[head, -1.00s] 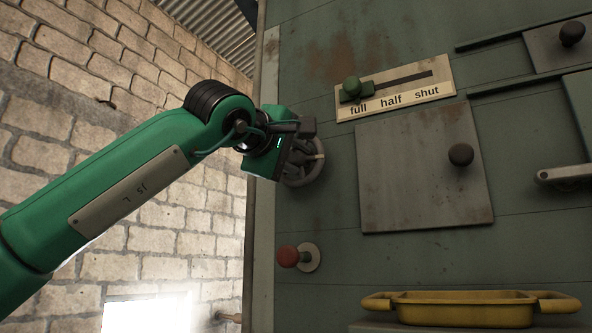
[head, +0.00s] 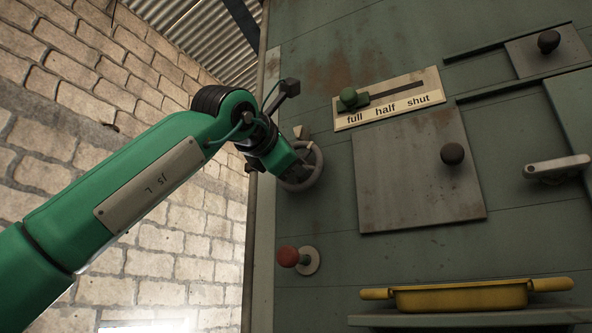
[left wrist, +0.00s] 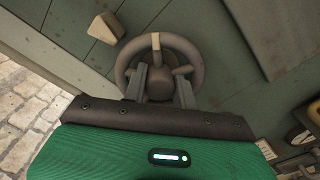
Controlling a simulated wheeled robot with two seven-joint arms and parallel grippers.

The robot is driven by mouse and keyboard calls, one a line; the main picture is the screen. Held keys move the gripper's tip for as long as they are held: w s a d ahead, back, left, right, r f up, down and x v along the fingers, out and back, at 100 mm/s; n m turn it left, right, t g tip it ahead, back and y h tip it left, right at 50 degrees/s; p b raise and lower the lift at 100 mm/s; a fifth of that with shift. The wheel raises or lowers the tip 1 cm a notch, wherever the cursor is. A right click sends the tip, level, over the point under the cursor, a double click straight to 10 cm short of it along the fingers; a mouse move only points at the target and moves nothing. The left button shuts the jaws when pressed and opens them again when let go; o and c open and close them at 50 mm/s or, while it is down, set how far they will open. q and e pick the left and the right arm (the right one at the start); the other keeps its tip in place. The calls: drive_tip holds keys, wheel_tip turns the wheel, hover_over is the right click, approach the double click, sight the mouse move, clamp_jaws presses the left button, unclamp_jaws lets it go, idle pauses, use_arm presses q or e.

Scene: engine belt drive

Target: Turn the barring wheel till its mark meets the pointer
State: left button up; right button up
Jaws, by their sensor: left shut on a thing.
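The grey barring wheel (head: 318,165) is on the left side of the green panel, partly hidden by my left gripper (head: 290,171). In the left wrist view the wheel (left wrist: 197,68) is a spoked ring around a round hub. A pale mark (left wrist: 166,41) crosses its rim at the top. The cream pointer (left wrist: 105,27) is a wedge on the panel, up and left of the rim, apart from the mark; it also shows above the wheel in the head view (head: 301,132). My left gripper (left wrist: 161,82) is shut on the wheel, its fingers either side of the hub. My right gripper is out of view.
A red knob (head: 288,256) sits below the wheel. To the right are a green-knobbed slider (head: 348,98) marked full, half, shut, and a grey plate (head: 410,180) with a dark knob. A yellow tray (head: 462,297) is at lower right. A brick wall is on the left.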

use_arm(q)
drive_tip(key=n, duration=0.1)
drive_tip(key=n+b, duration=0.1)
drive_tip(key=n, duration=0.2)
drive_tip(key=shift+d+f+n+b, duration=0.1)
drive_tip(key=shift+f+n+b, duration=0.15)
drive_tip(key=shift+n+b, duration=0.55)
drive_tip(key=shift+n, duration=1.1)
drive_tip(key=o, duration=0.7)
drive_tip(key=shift+r, duration=0.15)
drive_tip(key=b+v, duration=0.5)
drive_tip(key=v, duration=0.9)
